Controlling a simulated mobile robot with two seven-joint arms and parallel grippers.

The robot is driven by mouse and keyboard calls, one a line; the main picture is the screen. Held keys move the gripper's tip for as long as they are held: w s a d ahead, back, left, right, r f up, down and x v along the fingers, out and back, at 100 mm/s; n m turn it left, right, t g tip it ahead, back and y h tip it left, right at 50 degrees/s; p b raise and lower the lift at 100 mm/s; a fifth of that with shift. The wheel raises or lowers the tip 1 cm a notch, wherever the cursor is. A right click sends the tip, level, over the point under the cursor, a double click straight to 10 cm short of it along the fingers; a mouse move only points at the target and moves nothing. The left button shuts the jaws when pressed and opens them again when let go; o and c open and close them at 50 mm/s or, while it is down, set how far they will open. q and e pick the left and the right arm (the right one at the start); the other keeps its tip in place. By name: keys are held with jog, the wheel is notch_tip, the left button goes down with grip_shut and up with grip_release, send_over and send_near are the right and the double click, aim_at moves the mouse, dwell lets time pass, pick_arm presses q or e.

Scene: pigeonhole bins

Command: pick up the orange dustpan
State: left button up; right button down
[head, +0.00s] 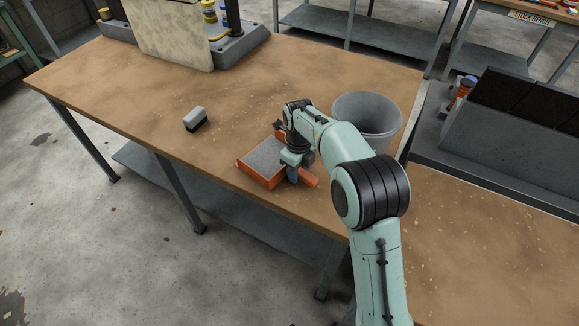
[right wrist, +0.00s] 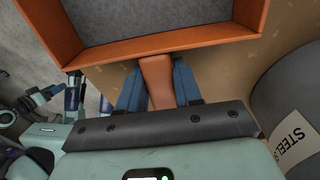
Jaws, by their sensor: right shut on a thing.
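The orange dustpan (head: 246,166) with a grey inner floor is near the front edge of the wooden bench in the head view. My right gripper (head: 291,170) is shut on its handle, which sticks out to the lower right. In the right wrist view the orange handle (right wrist: 157,78) lies between the two blue fingers, and the pan's rim (right wrist: 165,43) is just ahead. I cannot tell whether the pan touches the bench. My left gripper is outside the head view; blue and teal parts at the left of the right wrist view look like it (right wrist: 73,98), too small to read.
A grey bin (head: 366,118) stands right behind my right arm; its side also shows in the right wrist view (right wrist: 285,95). A small grey and black block (head: 195,119) sits on the bench (head: 130,100) to the left. The bench's left middle is otherwise clear.

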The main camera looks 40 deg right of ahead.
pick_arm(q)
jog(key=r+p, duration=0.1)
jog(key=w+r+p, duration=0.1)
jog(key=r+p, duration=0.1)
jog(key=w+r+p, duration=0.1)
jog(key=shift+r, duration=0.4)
pick_arm(e)
notch_tip(320, 180, up, 20)
